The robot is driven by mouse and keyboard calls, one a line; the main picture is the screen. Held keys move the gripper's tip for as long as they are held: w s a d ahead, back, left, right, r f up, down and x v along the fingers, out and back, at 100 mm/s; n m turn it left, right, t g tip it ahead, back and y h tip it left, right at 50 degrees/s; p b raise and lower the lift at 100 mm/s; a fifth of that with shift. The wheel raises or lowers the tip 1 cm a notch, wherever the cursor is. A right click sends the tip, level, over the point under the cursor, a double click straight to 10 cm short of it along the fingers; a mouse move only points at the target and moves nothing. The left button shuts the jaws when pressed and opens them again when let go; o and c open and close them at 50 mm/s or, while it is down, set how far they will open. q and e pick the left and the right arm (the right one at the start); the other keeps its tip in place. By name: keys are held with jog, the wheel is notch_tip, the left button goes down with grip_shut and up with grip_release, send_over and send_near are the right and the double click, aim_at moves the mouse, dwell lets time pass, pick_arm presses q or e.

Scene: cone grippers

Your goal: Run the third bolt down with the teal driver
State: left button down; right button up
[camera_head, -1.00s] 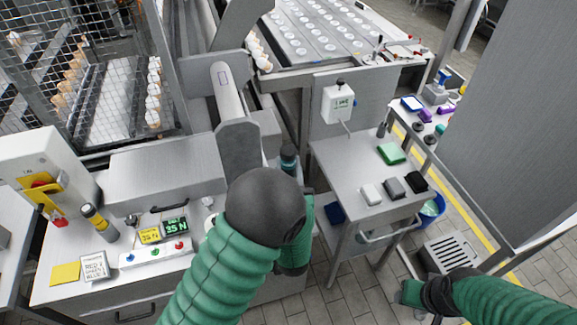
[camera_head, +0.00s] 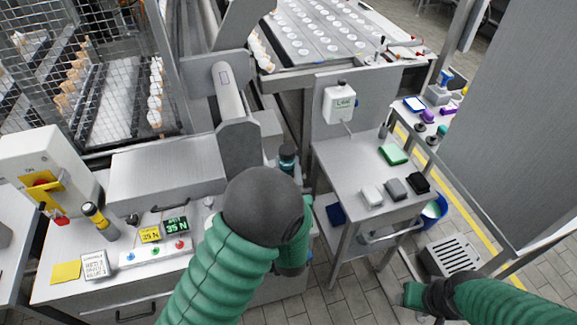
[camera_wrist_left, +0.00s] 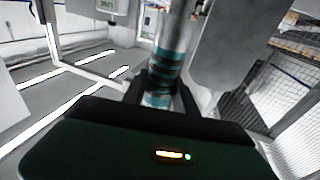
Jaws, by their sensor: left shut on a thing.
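The teal driver (camera_head: 287,158) is a dark upright cylinder with a teal band, rising behind my left elbow in the head view. In the left wrist view the driver (camera_wrist_left: 168,62) stands between the two dark fingers of my left gripper (camera_wrist_left: 160,92), which are shut on it. Its lower end and whatever is under it are hidden. In the head view my left arm covers most of that gripper. No bolt can be made out in either view. My right arm shows at the bottom right; its gripper is not in view.
A yellow-banded driver (camera_head: 98,219) stands on the left bench beside yellow (camera_head: 150,235) and green (camera_head: 175,226) "35 N" signs. A button box (camera_head: 155,252) lies in front. A steel cart (camera_head: 350,170) with small blocks stands right. A press column (camera_head: 232,100) rises behind my arm.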

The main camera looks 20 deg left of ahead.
aim_at(288, 157)
pick_arm(q)
jog(key=shift+d, duration=0.15)
jog(key=shift+f+b, duration=0.4)
jog(key=shift+f, duration=0.05)
dwell(0.6)
jog(key=shift+f+b, duration=0.2)
jog(key=shift+b, duration=0.35)
dwell(3.8)
jog(key=shift+r, duration=0.45)
dwell(1.2)
jog(key=shift+r+p, duration=2.2)
jog(key=shift+r, duration=0.8)
